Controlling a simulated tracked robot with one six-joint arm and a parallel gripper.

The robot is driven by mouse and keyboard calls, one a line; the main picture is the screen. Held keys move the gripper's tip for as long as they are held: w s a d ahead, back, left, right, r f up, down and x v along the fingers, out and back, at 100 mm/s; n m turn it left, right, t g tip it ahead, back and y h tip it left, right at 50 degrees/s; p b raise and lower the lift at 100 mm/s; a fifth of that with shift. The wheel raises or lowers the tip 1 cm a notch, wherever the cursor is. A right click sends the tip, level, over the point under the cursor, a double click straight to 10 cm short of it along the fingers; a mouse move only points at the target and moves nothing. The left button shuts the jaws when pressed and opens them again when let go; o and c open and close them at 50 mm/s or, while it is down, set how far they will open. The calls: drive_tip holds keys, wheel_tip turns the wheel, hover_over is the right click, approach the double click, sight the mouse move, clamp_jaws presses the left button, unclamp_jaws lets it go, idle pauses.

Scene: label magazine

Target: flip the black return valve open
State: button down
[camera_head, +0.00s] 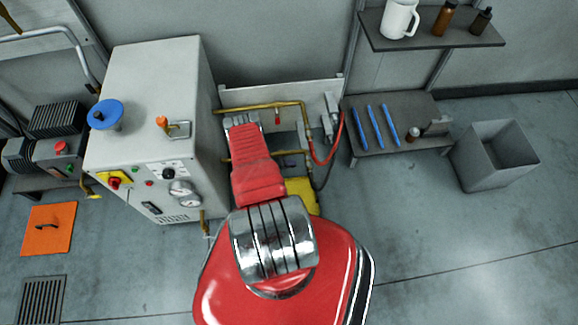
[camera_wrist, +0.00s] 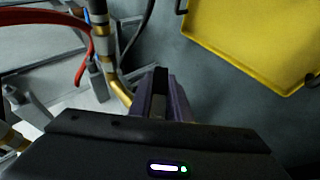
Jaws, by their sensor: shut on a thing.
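In the wrist view, my gripper (camera_wrist: 160,95) is shut on a narrow black piece, which appears to be the handle of the black return valve (camera_wrist: 160,79). Only its end shows between the two purple-grey fingers. A brass pipe (camera_wrist: 121,90) with grey fittings runs just left of the fingers. The valve body is hidden by the gripper. In the head view, my red arm covers the place, and neither the fingers nor the black valve can be made out there. Brass pipes (camera_head: 262,106) run from the grey cabinet behind my arm.
A yellow tray (camera_wrist: 245,40) lies on the floor close to the gripper. A red hose (camera_head: 330,157) hangs right of the pipes. The grey cabinet (camera_head: 150,90) stands left of my arm. A low bench (camera_head: 385,138) and a grey bin (camera_head: 495,155) stand right.

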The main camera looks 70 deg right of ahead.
drive_tip(key=shift+s+r+g+h, duration=0.15)
drive_tip(key=shift+g+h, duration=0.15)
drive_tip(key=shift+g, duration=0.2)
drive_tip(key=shift+n, duration=0.3)
drive_tip(key=c, duration=1.6)
unclamp_jaws()
drive_tip(key=shift+d, duration=0.1)
drive_tip(key=shift+c, duration=0.2)
drive_tip(key=shift+r, duration=0.1)
drive_tip(key=v, duration=1.2)
drive_tip(key=shift+f, duration=0.25)
